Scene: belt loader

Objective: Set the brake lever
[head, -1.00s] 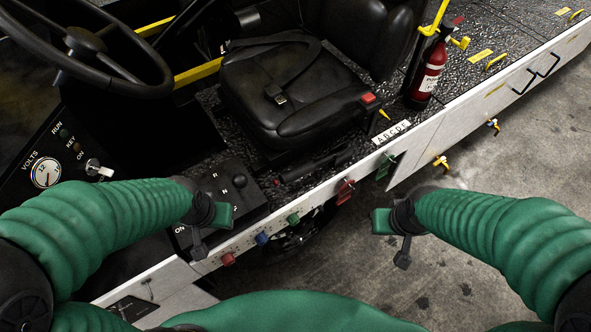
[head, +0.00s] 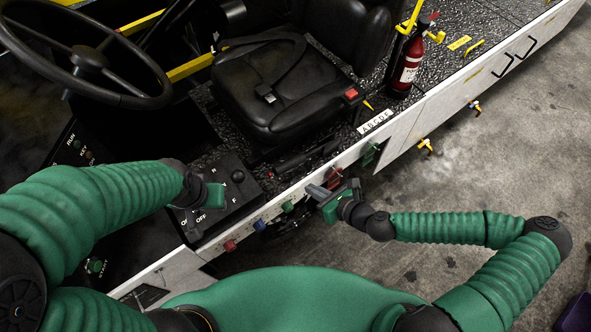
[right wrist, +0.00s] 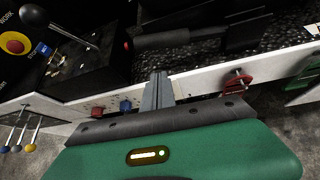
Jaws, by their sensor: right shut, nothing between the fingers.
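A black lever-like handle (head: 302,160) lies low along the floor edge beside the seat. It also shows as a dark bar in the right wrist view (right wrist: 172,38). No label marks it as the brake lever. My right gripper (head: 316,192) is shut and empty, at the white side rail just below that handle and apart from it. In the right wrist view its fingers (right wrist: 158,82) overlap the rail. My left gripper (head: 214,196) is over the black control panel; its jaws are not clear.
The control panel (head: 240,204) carries a knobbed lever (right wrist: 33,14). Red (head: 334,177) and green (head: 371,154) fittings sit along the white rail (head: 278,204). The black seat (head: 275,95) and a fire extinguisher (head: 408,66) stand behind. Concrete floor is open at right.

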